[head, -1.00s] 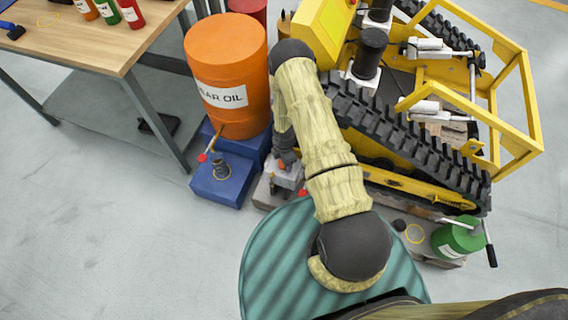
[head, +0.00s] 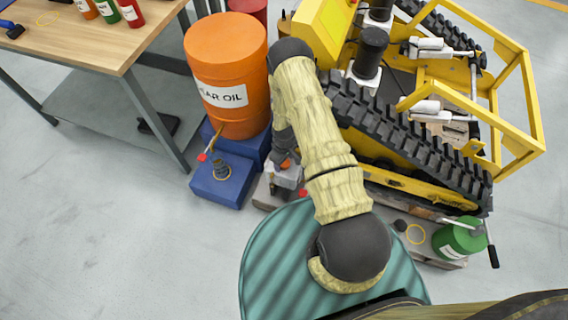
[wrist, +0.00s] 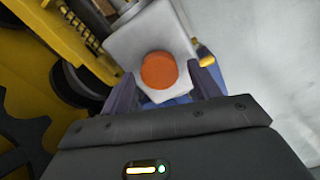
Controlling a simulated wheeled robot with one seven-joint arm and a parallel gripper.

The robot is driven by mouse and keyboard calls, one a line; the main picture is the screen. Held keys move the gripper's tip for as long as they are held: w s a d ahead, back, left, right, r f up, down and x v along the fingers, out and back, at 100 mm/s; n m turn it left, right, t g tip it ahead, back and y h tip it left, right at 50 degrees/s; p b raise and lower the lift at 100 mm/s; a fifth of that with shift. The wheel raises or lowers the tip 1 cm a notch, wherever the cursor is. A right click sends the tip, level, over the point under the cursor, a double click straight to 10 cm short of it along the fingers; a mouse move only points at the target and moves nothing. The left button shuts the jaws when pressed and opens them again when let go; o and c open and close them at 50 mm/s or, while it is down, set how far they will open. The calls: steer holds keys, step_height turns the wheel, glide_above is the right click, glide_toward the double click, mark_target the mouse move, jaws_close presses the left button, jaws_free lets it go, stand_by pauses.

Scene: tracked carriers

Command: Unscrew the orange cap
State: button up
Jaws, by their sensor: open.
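The orange cap (wrist: 159,70) sits on a pale grey, box-shaped housing (wrist: 150,38) in the wrist view. My gripper (wrist: 165,84) is open, with one dark finger to the left of the cap and one to the right. A gap shows between each finger and the cap, and I see no contact. How far the fingertips reach down beside the cap is hard to tell. In the head view the cap (head: 287,163) is a small orange spot below my gripper (head: 288,155), partly hidden by it.
The yellow tracked carrier (head: 390,183) stands close on the right. An orange gear oil drum (head: 226,60) stands on a blue base (head: 222,187) at the left. A green can (head: 458,240) is at the lower right. Floor at the left is clear.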

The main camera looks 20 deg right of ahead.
steer(key=shift+m, duration=1.1)
steer(key=c, duration=0.9)
steer(key=n, duration=0.4)
steer(key=shift+d+n, duration=0.15)
steer(key=shift+n, duration=0.25)
steer(key=n, duration=0.5)
